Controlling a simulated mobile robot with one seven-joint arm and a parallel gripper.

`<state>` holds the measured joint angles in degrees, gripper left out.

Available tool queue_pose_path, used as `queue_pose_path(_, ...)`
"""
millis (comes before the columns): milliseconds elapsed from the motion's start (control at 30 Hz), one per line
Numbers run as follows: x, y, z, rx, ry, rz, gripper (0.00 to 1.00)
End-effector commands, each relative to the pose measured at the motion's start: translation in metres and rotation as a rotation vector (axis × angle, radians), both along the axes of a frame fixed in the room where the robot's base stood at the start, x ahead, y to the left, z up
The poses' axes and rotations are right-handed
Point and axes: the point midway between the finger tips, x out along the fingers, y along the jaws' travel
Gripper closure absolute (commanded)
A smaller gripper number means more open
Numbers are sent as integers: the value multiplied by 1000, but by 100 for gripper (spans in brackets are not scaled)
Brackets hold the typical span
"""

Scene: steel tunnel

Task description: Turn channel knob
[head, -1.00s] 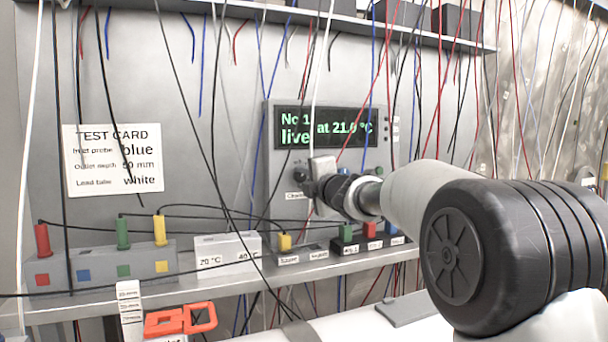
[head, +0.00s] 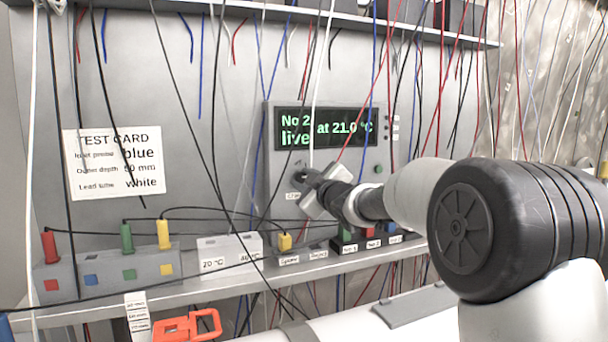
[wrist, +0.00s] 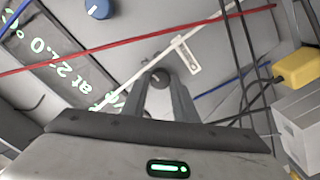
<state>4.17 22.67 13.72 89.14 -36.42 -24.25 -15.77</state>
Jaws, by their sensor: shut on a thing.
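The grey panel unit (head: 275,225) stands on the shelf with a dark display (head: 325,128). In the wrist view both fingers (wrist: 162,88) are closed around the knob. In the head view the gripper mostly hides the knob.
Many thin hanging leads cross in front of the panel, and a red one (wrist: 120,53) passes close to the fingers. A test card (head: 113,162) is on the wall at left. Coloured plugs and blocks, including a yellow one (head: 285,241), stand along the shelf (head: 220,275).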

Motion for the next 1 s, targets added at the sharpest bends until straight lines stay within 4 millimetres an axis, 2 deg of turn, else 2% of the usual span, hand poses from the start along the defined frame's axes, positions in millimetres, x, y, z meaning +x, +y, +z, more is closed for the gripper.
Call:
queue_pose_path(500, 0, -1, 0, 430, 184, -2, 96)
queue_pose_path(1000, 0, -1, -1, 647, 273, -2, 96)
